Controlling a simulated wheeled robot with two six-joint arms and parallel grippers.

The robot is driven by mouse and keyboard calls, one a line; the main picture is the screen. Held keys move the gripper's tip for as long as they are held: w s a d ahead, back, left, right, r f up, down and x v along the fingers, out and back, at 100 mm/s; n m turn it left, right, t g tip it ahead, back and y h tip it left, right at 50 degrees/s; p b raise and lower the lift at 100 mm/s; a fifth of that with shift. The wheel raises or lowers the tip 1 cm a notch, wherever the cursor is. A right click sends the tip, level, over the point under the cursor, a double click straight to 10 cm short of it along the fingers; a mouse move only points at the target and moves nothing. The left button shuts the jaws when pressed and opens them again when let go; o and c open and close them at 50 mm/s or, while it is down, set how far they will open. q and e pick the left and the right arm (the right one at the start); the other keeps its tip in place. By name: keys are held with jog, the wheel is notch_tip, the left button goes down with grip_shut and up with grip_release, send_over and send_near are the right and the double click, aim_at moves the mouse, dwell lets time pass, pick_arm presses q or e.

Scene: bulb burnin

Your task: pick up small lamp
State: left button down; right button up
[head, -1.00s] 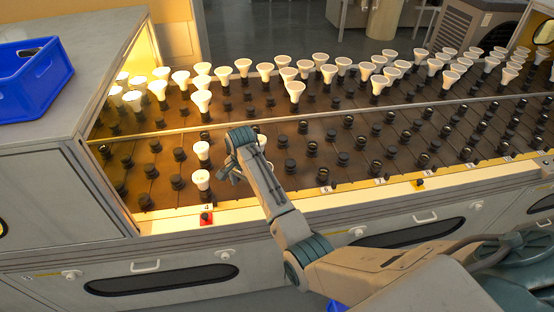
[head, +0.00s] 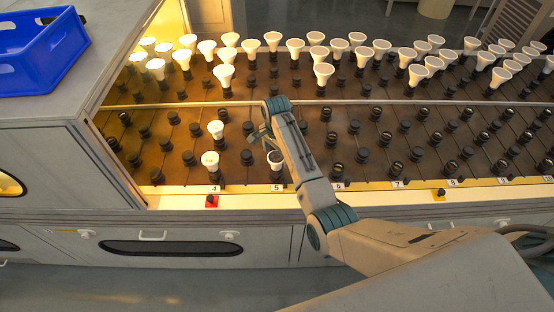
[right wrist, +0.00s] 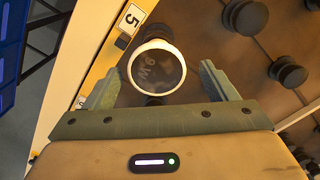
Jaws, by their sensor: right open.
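A small lamp (head: 275,158) with a pale rim and darker round face is at the front of the rack by label 5. It also shows face-on in the right wrist view (right wrist: 157,70), with a faint marking on its face. My right gripper (head: 262,140) is open, just above and beside this lamp in the head view. In the right wrist view its two fingers (right wrist: 162,84) are spread on either side of the lamp, with visible gaps. The lamp's base is hidden beneath its head. My left gripper is not in view.
Two white lamps, one by label 4 (head: 210,160) and one behind it (head: 216,130), stand left of my gripper. Dark empty sockets (head: 337,170) fill the rack to the right. Many lamps (head: 323,73) stand farther back. A blue crate (head: 40,60) sits at left.

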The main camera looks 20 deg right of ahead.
jog(key=shift+s+a+f, duration=0.1)
jog(key=shift+s+f, duration=0.05)
jog(key=shift+f, duration=0.4)
jog(key=shift+s+f, duration=0.1)
jog(key=shift+f, duration=0.95)
jog(key=shift+c, duration=0.2)
jog(key=c, duration=1)
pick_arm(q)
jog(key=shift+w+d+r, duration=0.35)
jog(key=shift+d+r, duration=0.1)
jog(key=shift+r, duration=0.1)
pick_arm(e)
jog(key=shift+c, duration=0.2)
pick_arm(q)
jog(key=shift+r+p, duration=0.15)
jog(key=shift+p, duration=0.2)
pick_arm(e)
jog(key=shift+r, duration=0.15)
